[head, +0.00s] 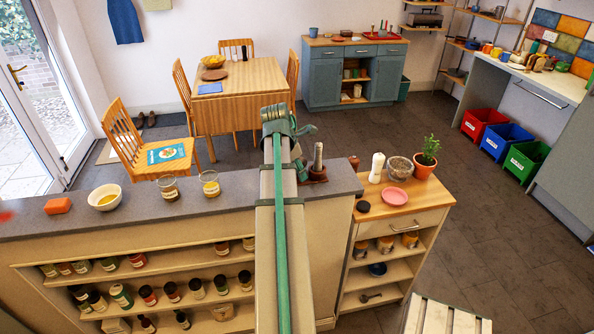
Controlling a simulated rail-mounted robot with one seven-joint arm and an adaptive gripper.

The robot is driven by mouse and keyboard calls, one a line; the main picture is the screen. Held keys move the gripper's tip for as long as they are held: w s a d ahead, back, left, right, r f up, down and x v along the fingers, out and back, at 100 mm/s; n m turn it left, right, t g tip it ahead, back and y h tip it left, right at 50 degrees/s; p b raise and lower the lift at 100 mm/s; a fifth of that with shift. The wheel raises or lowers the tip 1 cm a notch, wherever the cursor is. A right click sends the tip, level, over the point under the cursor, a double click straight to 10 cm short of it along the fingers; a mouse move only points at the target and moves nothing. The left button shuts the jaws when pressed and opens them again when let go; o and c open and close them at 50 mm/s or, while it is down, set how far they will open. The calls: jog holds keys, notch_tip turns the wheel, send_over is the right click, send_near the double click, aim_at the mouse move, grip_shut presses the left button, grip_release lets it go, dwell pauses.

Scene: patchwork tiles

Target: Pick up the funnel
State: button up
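I cannot make out a funnel for certain in the head view. My arm reaches from the bottom middle over the grey counter, and its green-banded end is at the centre. My gripper's fingers cannot be made out there, so I cannot tell whether they are open or shut, or whether they hold anything. A grey upright post on a reddish-brown base (318,164) stands on the counter just right of my arm. My arm hides part of the counter top.
A wooden-topped cabinet (408,203) to the right holds a pink plate (395,196) and a potted plant (425,163). Dining chairs and a table (240,85) stand behind.

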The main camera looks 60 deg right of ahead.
jog(key=c, duration=0.5)
jog(key=shift+c, duration=0.2)
